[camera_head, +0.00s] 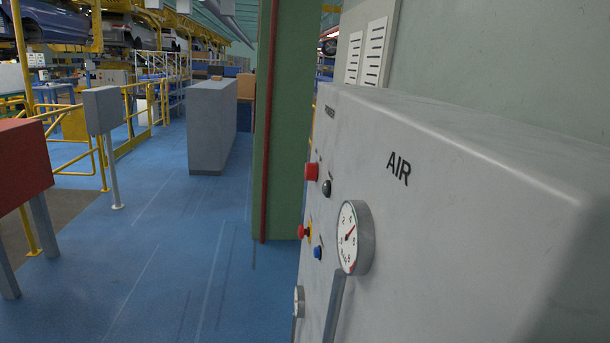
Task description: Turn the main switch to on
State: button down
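A grey control cabinet (470,215) fills the right side, its front seen at a steep slant. A red knob (311,171) sticks out near its far edge, with a black knob (327,187) beside it. Lower down are a red button on a yellow base (304,231) and a blue button (317,252). I cannot tell for certain which control is the main switch, nor its position. A small label above the red knob is too slanted to read surely. My gripper is not in view.
A round gauge (350,238) marked AIR and a smaller gauge (298,301) stick out from the cabinet. A green column (290,120) stands behind it. Blue floor (170,265) is clear to the left, towards a red-topped stand (22,165) and a grey block (207,125).

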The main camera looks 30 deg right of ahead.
aim_at(311, 170)
jog(key=u, duration=1.35)
jog(key=i, duration=2.05)
jog(key=z, duration=2.6)
jog(key=i, duration=0.95)
jog(key=z, duration=0.05)
